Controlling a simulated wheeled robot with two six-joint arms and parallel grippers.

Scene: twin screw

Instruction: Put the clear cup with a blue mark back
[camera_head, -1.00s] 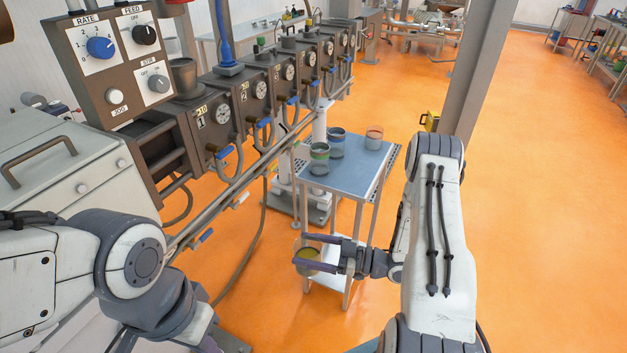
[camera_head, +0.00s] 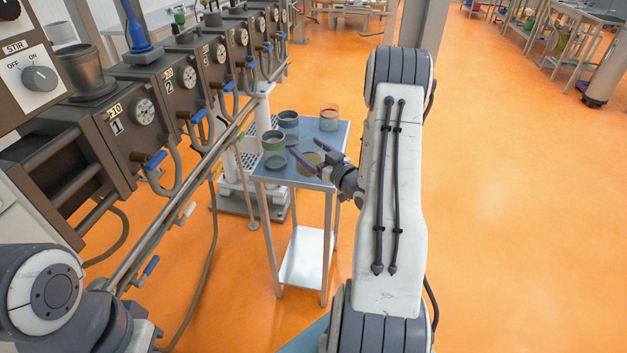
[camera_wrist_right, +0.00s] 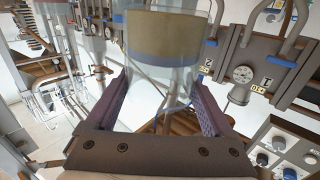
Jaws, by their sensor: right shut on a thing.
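My right gripper (camera_head: 312,165) is shut on a clear cup (camera_head: 309,160) with an ochre-yellow band.
A cup with an orange-red band (camera_head: 329,117) stands at the cart's far right. A row of numbered dispensers (camera_head: 135,115) with gauges and blue-handled valves runs along the left. A white lower shelf (camera_head: 304,258) is empty. The orange floor to the right is open.

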